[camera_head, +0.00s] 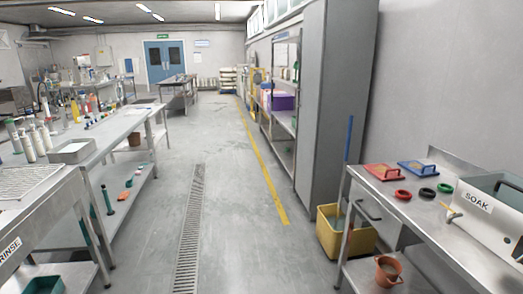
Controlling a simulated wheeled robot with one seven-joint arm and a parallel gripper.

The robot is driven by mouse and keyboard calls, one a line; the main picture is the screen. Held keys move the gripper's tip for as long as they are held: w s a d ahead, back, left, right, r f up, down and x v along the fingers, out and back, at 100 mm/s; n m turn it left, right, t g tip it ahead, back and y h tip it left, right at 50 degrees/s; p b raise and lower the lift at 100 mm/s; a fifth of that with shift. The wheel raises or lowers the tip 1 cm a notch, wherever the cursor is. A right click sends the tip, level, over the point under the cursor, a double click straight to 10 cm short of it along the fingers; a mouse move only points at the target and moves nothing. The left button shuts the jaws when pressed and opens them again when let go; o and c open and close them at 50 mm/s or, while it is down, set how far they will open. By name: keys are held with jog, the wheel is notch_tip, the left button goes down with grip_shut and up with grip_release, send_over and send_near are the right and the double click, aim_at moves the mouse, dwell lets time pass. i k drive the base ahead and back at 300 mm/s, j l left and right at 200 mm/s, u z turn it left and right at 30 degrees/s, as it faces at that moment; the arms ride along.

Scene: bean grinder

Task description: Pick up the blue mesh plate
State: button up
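A flat blue plate with a dark handle (418,169) lies on the metal table at the right, near its back edge by the wall. It is small in view, and I cannot make out a mesh surface. A similar red plate with a handle (384,174) lies just to its left, apart from it. My gripper is not in view.
The right metal table (430,226) also bears red, black and green rings and a grey SOAK basin (486,209). A yellow bucket (345,232) stands on the floor beside a tall grey cabinet (333,105). Cluttered benches line the left. The central aisle with its drain grate (190,225) is clear.

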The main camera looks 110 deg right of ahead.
aim_at(417, 168)
jog(key=l+z, duration=0.1)
jog(key=z, duration=0.35)
jog(key=l+z, duration=0.1)
jog(key=z, duration=0.3)
jog(key=l+z, duration=0.15)
jog(key=z, duration=0.3)
jog(key=l+z, duration=0.1)
jog(key=z, duration=0.35)
jog(key=l+z, duration=0.1)
jog(key=z, duration=0.35)
jog(key=i+l+z, duration=0.25)
jog(key=l+z, duration=0.25)
jog(key=i+l+z, duration=0.3)
jog(key=z, duration=0.2)
jog(key=i+l+z, duration=0.2)
jog(key=i+z, duration=0.3)
jog(key=i+l, duration=0.1)
jog(key=i, duration=0.45)
jog(key=i+l+z, duration=0.15)
jog(key=i, duration=0.45)
